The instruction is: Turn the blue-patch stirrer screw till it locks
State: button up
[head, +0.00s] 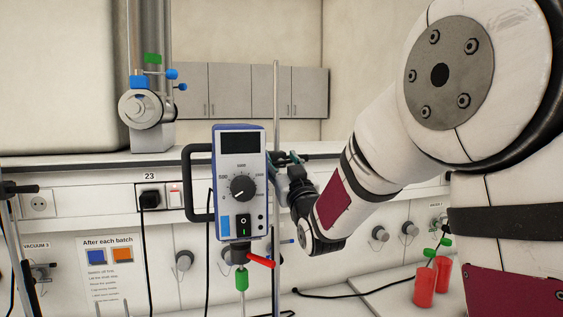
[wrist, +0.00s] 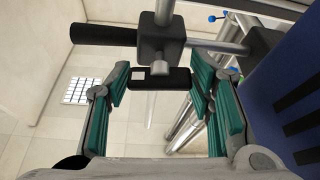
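The stirrer (head: 240,182) is a blue and grey box with a dial, a dark display and a blue patch (head: 225,226) low on its front. It is upright beside a thin metal rod (head: 276,100). In the wrist view a black screw with a wing-like bar (wrist: 174,80) and a pale square mark sits below a dark clamp block (wrist: 160,45). My gripper (wrist: 160,84) has its teal fingers on either side of the bar, close to both ends; I cannot tell whether they touch it. In the head view my gripper (head: 290,162) is partly hidden behind the stirrer.
Red cylinders (head: 425,286) stand on the bench at the right. A red lever (head: 260,260) and a green part (head: 241,281) are below the stirrer. A black handle (head: 190,184) juts out left of it. A black cable (head: 360,292) lies on the bench.

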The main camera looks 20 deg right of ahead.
jog(key=c, duration=0.5)
jog(key=shift+m, duration=0.3)
jog(key=shift+m+h+b, duration=0.55)
jog(key=shift+m+h, duration=0.05)
jog(key=shift+m, duration=0.2)
jog(key=o, duration=1.2)
jog(key=shift+c, duration=0.2)
jog(key=v, duration=1.2)
